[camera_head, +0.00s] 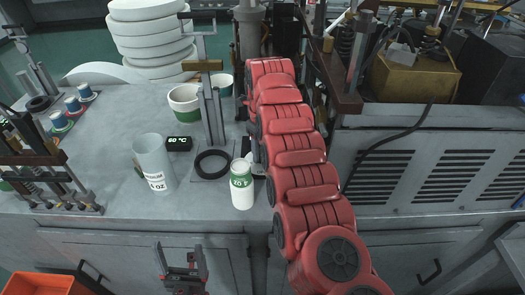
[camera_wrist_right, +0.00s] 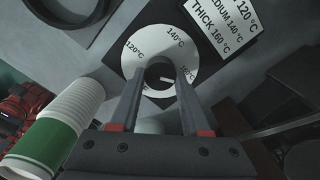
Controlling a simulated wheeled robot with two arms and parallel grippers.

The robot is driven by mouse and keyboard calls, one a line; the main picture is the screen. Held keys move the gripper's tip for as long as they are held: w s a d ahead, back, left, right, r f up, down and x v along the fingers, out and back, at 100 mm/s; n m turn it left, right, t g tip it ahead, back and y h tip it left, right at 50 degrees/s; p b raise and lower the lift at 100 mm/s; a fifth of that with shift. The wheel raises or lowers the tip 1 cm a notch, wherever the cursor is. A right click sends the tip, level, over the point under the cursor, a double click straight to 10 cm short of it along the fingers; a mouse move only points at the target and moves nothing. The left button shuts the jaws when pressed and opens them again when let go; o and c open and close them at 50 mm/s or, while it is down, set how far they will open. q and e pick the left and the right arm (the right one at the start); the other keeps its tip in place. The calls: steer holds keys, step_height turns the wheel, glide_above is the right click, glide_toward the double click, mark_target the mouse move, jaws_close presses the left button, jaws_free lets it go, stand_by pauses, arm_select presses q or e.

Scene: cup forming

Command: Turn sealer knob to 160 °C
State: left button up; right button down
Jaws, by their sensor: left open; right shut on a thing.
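The sealer knob (camera_wrist_right: 158,73) sits at the centre of a white dial (camera_wrist_right: 187,55) marked 120, 140 and 160 °C. My right gripper (camera_wrist_right: 160,82) is shut on the knob, one finger on each side. The fingers hide part of the dial, and a short white mark shows between them. A sign (camera_wrist_right: 222,22) beside the dial lists medium 140 °C and thick 160 °C. In the head view a small display (camera_head: 179,143) shows green digits, seemingly 60 °C. My left gripper (camera_head: 180,255) is open and empty at the cabinet front.
A green-banded cup stack (camera_head: 242,187) stands close to the dial, also left in the wrist view (camera_wrist_right: 58,135). An orange crate (camera_head: 55,284) is below left.

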steer(key=shift+c, duration=1.9)
jaws_free()
steer(key=shift+r, duration=0.15)
steer(key=shift+r, duration=0.35)
step_height(320, 180, up, 5)
steer(key=shift+w+d+p, duration=0.1)
steer(key=shift+d+p, duration=0.05)
steer(key=shift+p, duration=0.6)
step_height(320, 180, up, 12)
steer(key=p, duration=1.1)
steer(key=shift+f, duration=0.2)
steer(key=shift+f, duration=0.1)
